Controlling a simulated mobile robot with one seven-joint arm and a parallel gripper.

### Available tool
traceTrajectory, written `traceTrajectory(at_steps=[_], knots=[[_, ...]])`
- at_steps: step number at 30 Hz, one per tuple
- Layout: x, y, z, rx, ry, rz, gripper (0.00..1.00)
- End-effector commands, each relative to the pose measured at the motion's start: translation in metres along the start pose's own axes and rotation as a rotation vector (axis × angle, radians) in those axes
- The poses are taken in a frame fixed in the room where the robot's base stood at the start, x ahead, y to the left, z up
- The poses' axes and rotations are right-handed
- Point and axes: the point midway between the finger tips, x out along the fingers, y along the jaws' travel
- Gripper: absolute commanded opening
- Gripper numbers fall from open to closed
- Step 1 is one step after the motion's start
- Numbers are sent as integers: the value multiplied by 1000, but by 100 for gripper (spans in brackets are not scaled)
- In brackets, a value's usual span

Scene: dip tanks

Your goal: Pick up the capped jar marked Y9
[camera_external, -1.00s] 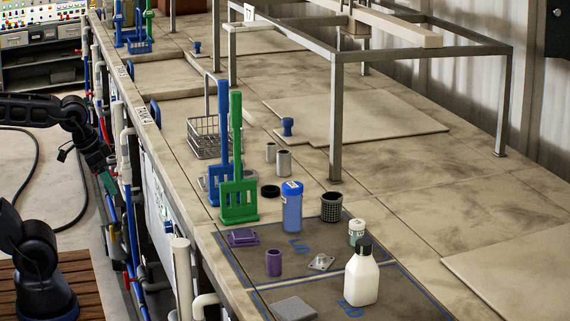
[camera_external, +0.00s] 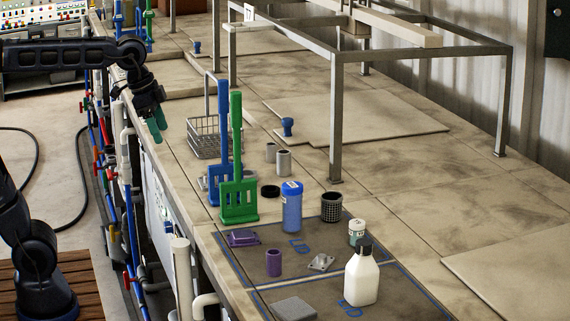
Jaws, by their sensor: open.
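Two capped jars stand upright on the marked dark area of the bench: a taller blue jar (camera_external: 292,208) with a small label on its blue cap, and a small clear jar (camera_external: 357,232) with a white cap and teal contents. The markings are too small to read, so I cannot tell which one is Y9. My gripper (camera_external: 158,130), with green fingers, is open and points down over the bench's left edge. It is empty, well to the left of and behind both jars.
Green (camera_external: 238,170) and blue (camera_external: 216,182) upright racks and a wire basket (camera_external: 205,140) stand between my gripper and the jars. A white bottle (camera_external: 362,278), a mesh cup (camera_external: 331,207) and a purple cup (camera_external: 273,262) are near the jars. A metal frame (camera_external: 337,120) rises behind.

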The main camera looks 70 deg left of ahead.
Motion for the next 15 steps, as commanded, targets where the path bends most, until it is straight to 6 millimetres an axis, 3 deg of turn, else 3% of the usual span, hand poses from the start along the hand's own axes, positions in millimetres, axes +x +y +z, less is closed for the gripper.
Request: traceTrajectory(at_steps=[1, 8, 15], knots=[[1, -2, -18, 32, -9, 7, 62], [6, -6, -94, 196, -38, 41, 62], [23, -5, -172, 366, -63, 81, 62]])
